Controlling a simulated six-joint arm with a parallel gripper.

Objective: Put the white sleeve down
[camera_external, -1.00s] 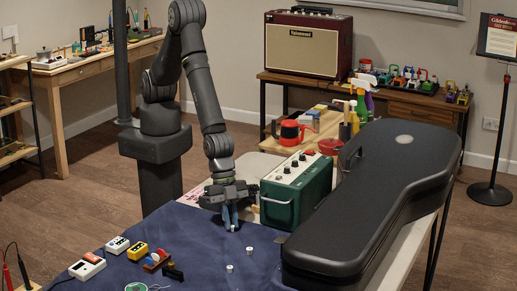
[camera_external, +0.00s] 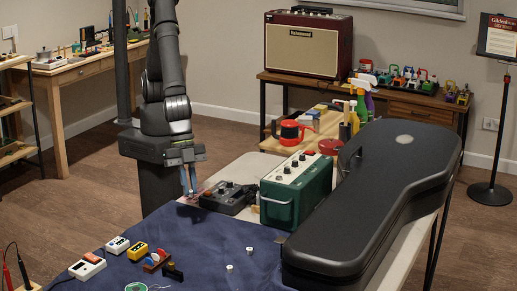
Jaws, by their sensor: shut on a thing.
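My gripper (camera_external: 190,192) hangs with its bluish fingers pointing down, at the back left of the blue cloth, just left of a dark box with knobs. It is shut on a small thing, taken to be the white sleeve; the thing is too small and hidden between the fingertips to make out. I cannot tell whether it touches the surface below. Two small white cylinders stand apart on the blue cloth (camera_external: 205,255): one farther back (camera_external: 250,250) and one nearer (camera_external: 229,268).
The dark box with knobs (camera_external: 228,197) stands close to my gripper's right. A green amplifier (camera_external: 297,190) and a large black guitar case (camera_external: 375,200) fill the right side. Small pedals (camera_external: 87,267) lie at front left. The cloth's middle is mostly clear.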

